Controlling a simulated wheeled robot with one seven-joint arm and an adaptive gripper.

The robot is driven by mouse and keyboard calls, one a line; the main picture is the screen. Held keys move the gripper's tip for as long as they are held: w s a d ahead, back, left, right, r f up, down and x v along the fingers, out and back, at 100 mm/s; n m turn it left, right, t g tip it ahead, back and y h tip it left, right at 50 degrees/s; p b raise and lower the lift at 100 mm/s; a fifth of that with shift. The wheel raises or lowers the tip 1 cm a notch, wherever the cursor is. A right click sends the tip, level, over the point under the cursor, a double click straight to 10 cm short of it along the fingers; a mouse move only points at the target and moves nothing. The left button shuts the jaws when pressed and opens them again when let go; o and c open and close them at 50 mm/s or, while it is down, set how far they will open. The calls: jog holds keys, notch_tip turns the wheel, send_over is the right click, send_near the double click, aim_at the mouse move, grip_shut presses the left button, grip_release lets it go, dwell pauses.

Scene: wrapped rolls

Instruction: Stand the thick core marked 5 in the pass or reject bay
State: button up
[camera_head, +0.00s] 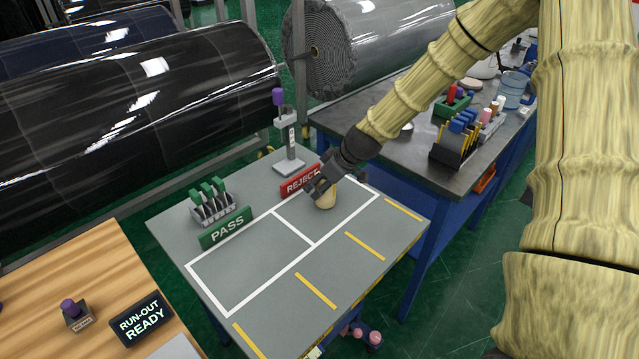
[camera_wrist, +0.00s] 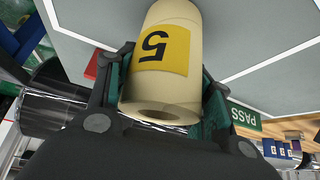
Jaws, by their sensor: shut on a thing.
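The thick core (camera_wrist: 168,85) is a cream tube with a yellow label marked 5, seen close in the wrist view. My gripper (camera_wrist: 165,95) is shut on it, one finger on each side. In the head view the core (camera_head: 326,200) shows below my gripper (camera_head: 322,186), over the bay beside the red REJECT sign (camera_head: 301,181). It looks roughly upright; whether its lower end touches the table cannot be told. The green PASS sign (camera_head: 226,228) stands at the left bay, which is empty. White lines outline both bays on the grey table (camera_head: 262,335).
A rack with green handles (camera_head: 212,205) and a post with a purple top (camera_head: 289,140) stand behind the bays. A dark bench (camera_head: 400,165) with tools lies behind right. A wooden table with a RUN-OUT READY sign (camera_head: 142,318) is at lower left. Yellow dashes (camera_head: 316,290) mark the clear front strip.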

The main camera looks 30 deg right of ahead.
jog(key=o, duration=1.1)
jog(key=shift+f, duration=0.1)
jog(key=shift+d+r, duration=0.1)
jog(key=shift+r, duration=0.15)
jog(key=shift+s+r, duration=0.15)
jog(key=shift+r, duration=0.1)
jog(key=b+v, duration=0.1)
jog(key=v, duration=1)
jog(key=shift+b, duration=0.35)
